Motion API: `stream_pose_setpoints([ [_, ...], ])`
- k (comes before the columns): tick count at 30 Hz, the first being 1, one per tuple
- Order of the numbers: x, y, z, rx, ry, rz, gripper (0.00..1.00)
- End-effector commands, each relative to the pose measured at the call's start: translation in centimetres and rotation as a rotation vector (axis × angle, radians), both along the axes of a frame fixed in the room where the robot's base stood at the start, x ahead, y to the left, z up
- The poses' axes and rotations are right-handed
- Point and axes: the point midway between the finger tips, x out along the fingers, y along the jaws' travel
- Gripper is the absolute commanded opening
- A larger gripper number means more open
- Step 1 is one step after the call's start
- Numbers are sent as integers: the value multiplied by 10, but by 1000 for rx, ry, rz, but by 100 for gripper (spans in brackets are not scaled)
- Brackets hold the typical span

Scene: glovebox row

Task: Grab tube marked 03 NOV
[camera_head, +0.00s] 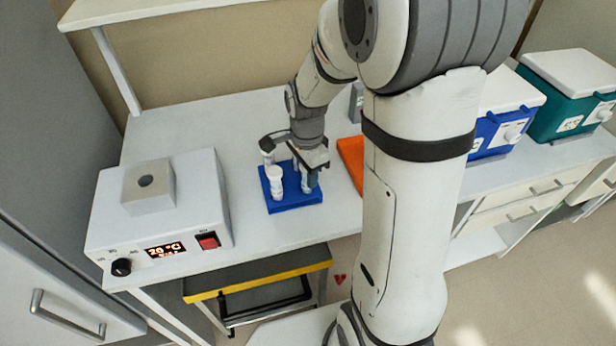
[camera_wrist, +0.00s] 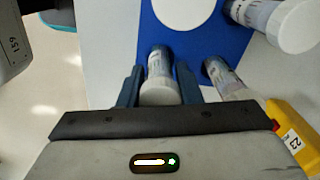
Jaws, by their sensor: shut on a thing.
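My gripper (camera_head: 308,180) is at the right side of a blue rack (camera_head: 284,208) on the white bench. In the wrist view its two dark fingers (camera_wrist: 159,84) are closed on both sides of a white-capped tube (camera_wrist: 160,92). The held tube's label is partly visible but too small to read. Two other white-capped tubes, one at the upper right (camera_wrist: 285,22) and one right of the fingers (camera_wrist: 222,76), stand at the blue rack (camera_wrist: 205,45) in the wrist view. I cannot read 03 NOV on any tube.
A white heater box (camera_head: 190,215) with a lit display stands left of the rack. An orange item (camera_head: 351,158) lies to the right, partly behind my arm. Blue (camera_head: 500,115) and teal (camera_head: 570,100) lidded boxes stand farther right. A yellow-edged step (camera_head: 260,275) is below the bench.

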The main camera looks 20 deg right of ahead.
Motion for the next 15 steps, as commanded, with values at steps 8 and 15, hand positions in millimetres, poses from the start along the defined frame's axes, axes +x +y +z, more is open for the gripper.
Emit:
stream_pose_setpoints([
  [8, 0, 0, 0, 0, 0, -1, 8],
  [15, 1, 0, 23, 0, -5, -1, 8],
])
